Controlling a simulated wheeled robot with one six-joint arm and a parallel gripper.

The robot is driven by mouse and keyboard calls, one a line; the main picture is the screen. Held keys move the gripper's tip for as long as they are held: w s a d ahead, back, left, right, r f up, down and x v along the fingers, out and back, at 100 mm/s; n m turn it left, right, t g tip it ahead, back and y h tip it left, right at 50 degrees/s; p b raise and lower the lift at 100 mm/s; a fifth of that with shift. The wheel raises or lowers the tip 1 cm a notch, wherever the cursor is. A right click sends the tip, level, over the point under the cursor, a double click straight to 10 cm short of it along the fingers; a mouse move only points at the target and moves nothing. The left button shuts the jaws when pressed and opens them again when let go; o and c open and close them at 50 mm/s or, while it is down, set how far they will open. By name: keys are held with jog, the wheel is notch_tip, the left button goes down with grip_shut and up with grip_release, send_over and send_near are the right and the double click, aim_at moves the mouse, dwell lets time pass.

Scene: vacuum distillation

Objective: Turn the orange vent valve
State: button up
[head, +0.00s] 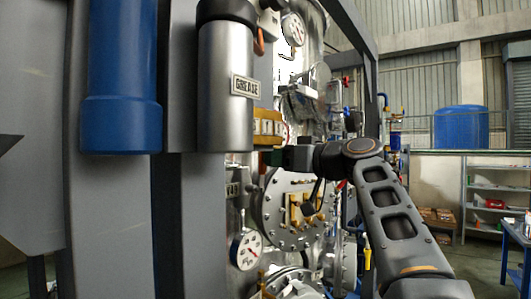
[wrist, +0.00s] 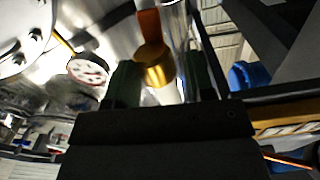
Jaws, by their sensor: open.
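The orange vent valve shows in the wrist view as an orange lever (wrist: 150,26) on a rounded brass body (wrist: 154,66). My gripper (wrist: 162,68) is open, with one dark green finger on each side of the brass body. The brass part lies in the gap, nearer the left finger; whether either finger touches it I cannot tell. In the head view my gripper (head: 272,157) is beside the vessel, just below the grease canister, and partly hidden behind it. I cannot make out the valve for certain in the head view.
The steel grease canister (head: 226,90) and a blue cylinder (head: 120,80) stand close on the left. A bolted flange (head: 285,228) and a pressure gauge (head: 246,249) are below my gripper. A gauge (wrist: 88,70) also shows left of the fingers. Open floor and shelves (head: 495,192) lie right.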

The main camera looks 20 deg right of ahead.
aim_at(263, 171)
jog(key=x, duration=0.2)
jog(key=p+x, duration=0.1)
jog(key=x, duration=0.2)
jog(key=shift+w+f, duration=0.25)
jog(key=shift+w, duration=0.2)
jog(key=shift+c, duration=0.5)
grip_shut()
